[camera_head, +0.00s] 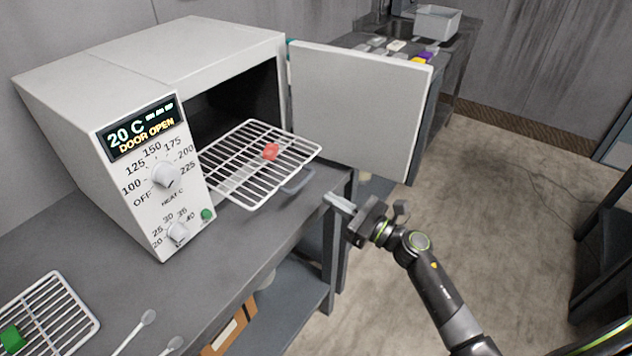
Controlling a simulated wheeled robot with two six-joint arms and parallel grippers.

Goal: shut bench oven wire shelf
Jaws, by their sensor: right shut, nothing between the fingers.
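The white bench oven (180,55) stands on the grey bench with its door (362,105) swung wide open to the right. Its display reads 20 C and DOOR OPEN. The white wire shelf (235,186) sticks out of the oven's dark opening, over the bench top. A small red piece (270,152) lies on the shelf. A grey curved handle (299,182) sits at the shelf's front edge. My right gripper (340,203) is shut and empty, just right of the shelf's front and apart from it, near the bench edge. My left gripper is not in view.
A wire rack (48,318) with a green piece (12,338) lies on the bench at the lower left, beside two pale spoon-like tools (136,331). A second bench behind the door holds small coloured samples and a grey bin (437,22). Open floor lies to the right.

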